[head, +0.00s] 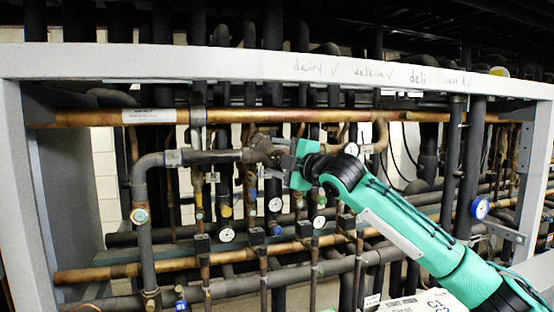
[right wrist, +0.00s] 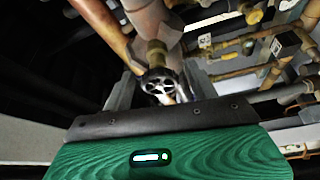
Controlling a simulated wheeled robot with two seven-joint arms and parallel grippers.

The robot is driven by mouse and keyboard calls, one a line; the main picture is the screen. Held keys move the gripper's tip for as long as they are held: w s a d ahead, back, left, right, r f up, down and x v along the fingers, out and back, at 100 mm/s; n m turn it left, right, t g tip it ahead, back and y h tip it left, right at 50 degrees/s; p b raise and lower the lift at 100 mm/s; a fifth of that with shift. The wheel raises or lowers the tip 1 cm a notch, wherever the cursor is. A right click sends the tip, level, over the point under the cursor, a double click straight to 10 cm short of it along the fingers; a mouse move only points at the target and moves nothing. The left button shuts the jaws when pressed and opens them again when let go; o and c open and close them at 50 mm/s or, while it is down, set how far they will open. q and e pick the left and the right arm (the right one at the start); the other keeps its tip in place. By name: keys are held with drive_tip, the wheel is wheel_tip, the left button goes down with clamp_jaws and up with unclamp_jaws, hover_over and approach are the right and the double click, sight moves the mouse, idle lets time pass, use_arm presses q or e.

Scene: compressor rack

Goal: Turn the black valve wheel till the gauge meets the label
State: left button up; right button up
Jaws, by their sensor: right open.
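The black valve wheel (right wrist: 161,84) shows in the right wrist view, on a brass stem below a thick pipe. My right gripper (right wrist: 163,92) is open, with one grey finger on each side of the wheel; I cannot tell whether they touch it. In the head view my right gripper (head: 288,166) reaches the pipe's end from the right and hides the wheel. Several round gauges show, among them a white one (head: 351,149) just right of the gripper and a blue-rimmed one (head: 479,208). I cannot tell which belongs to this valve, and their markings are too small to read.
A grey steel frame (head: 180,62) with handwriting surrounds the rack. A copper pipe (head: 240,116) with a white tag (head: 149,115) runs above the gripper. Grey insulated pipe (head: 146,215) lies to the left. Many pipes and small valves crowd below, leaving little free room.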

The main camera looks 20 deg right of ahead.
drive_tip(key=b+v, duration=0.6)
drive_tip(key=v, duration=0.7)
drive_tip(key=shift+s+b, duration=0.15)
drive_tip(key=shift+b, duration=0.15)
drive_tip(key=shift+d+f, duration=0.1)
